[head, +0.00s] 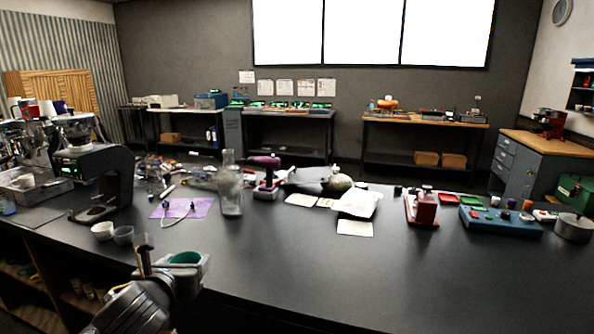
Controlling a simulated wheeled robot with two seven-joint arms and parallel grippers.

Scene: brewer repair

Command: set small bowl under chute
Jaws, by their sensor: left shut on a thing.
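My left gripper (160,264) reaches in from the bottom left, over the front edge of the table. It is shut on a small grey bowl (204,264) with a teal inside, held at its side. The gripper hides part of the bowl. The black brewer machine (122,165) with a small green light stands at the left, beyond and left of the gripper. An open space shows under its overhanging head, above its base. I cannot clearly make out the chute. My right gripper is not in view.
A glass vessel (231,190) stands behind, by a purple mat (196,207). The dark table (330,270) is clear at front centre.

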